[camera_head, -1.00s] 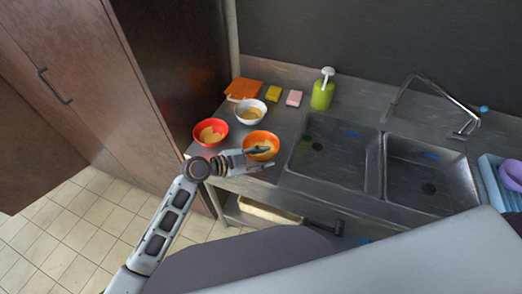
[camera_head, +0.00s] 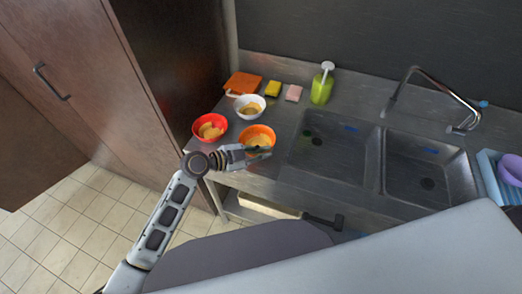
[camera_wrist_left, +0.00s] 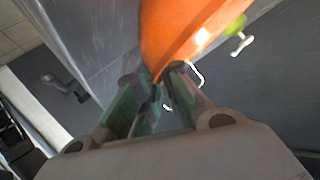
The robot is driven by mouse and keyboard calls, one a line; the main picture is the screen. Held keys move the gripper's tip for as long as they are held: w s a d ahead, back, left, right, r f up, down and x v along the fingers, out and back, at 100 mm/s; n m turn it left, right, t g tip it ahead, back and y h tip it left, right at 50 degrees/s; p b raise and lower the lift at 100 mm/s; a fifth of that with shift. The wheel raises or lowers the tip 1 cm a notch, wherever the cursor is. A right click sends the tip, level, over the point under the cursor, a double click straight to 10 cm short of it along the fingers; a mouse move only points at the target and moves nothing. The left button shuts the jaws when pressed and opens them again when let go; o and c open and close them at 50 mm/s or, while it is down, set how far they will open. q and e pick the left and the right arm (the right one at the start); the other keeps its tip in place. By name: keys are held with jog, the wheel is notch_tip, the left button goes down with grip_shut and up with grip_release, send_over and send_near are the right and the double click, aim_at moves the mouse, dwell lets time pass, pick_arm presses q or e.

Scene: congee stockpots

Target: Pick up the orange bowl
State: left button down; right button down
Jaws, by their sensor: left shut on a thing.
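The orange bowl (camera_head: 257,133) with tan contents is at the counter's front edge, left of the sinks, in the head view. My left gripper (camera_head: 262,153) is at the bowl's near side. In the left wrist view the orange bowl (camera_wrist_left: 180,32) fills the top middle, and my left gripper's fingertips (camera_wrist_left: 163,85) are closed together on its rim. The head view does not clearly show whether the bowl is clear of the counter. My right gripper is not in view.
A red bowl (camera_head: 209,128) and a white bowl (camera_head: 249,107) stand close by. Two sinks (camera_head: 335,150) lie to the right.

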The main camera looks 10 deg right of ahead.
pick_arm(q)
notch_tip(320, 180, up, 10)
jog(key=b, duration=0.1)
dwell(0.5)
dwell(0.5)
